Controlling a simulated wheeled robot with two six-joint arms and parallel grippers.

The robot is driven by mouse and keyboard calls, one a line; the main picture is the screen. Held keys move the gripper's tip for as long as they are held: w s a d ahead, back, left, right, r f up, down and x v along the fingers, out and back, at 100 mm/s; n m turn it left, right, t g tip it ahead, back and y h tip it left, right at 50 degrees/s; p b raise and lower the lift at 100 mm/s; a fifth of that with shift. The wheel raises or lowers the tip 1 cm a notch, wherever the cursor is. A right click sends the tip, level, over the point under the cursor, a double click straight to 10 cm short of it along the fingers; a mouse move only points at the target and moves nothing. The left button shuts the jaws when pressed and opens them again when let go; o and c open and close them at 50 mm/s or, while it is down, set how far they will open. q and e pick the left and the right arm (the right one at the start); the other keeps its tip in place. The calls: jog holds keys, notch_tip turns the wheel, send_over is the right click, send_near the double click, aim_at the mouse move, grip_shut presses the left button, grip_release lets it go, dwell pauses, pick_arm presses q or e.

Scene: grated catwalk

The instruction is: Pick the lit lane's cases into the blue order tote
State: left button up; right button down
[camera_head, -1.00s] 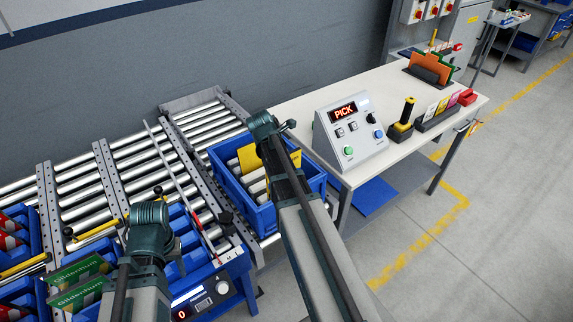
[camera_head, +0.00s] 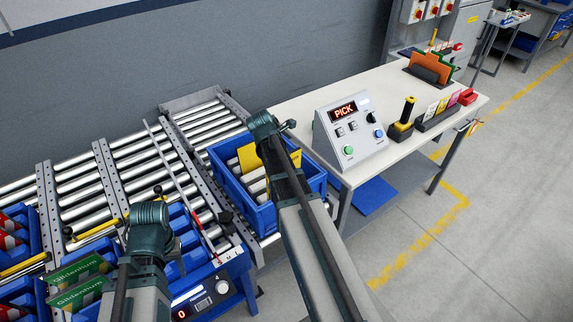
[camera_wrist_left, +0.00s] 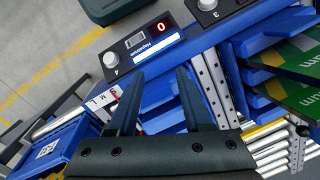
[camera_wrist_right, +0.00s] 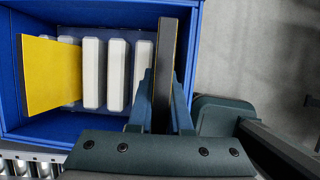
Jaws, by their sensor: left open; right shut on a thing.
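The blue order tote (camera_head: 262,216) stands on the rollers beside the white bench. In the right wrist view it (camera_wrist_right: 60,138) holds several pale rounded blocks (camera_wrist_right: 92,73) in a row and a yellow panel (camera_wrist_right: 50,74). My right gripper (camera_wrist_right: 165,80) is shut on a thin dark slab (camera_wrist_right: 168,40) with a tan edge, seen edge-on by the tote's right wall. Whether it touches the tote is unclear. My left gripper (camera_wrist_left: 159,74) is open and empty, over the lane fronts.
A lane display reads a red 0 (camera_head: 181,314), beside a knob labelled 4 (camera_wrist_left: 112,60). A grey control box (camera_head: 350,130) on the white bench (camera_head: 300,97) shows PICK. Roller conveyors (camera_head: 90,185) run behind the lanes.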

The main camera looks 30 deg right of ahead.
pick_arm(q)
jog(key=shift+f, duration=0.1)
pick_arm(e)
jog(key=shift+f, duration=0.15)
pick_arm(q)
jog(key=shift+f+b, duration=4.15)
jog(key=shift+b, duration=0.1)
pick_arm(e)
jog(key=shift+f, duration=4.15)
jog(key=shift+c, duration=1.8)
grip_release()
pick_arm(q)
jog(key=shift+r, duration=0.2)
pick_arm(e)
jog(key=shift+r, duration=0.2)
pick_arm(q)
notch_tip(320, 180, up, 8)
jog(key=p, duration=0.8)
jog(key=shift+f, duration=0.15)
pick_arm(e)
notch_tip(320, 180, up, 8)
jog(key=shift+f, duration=0.1)
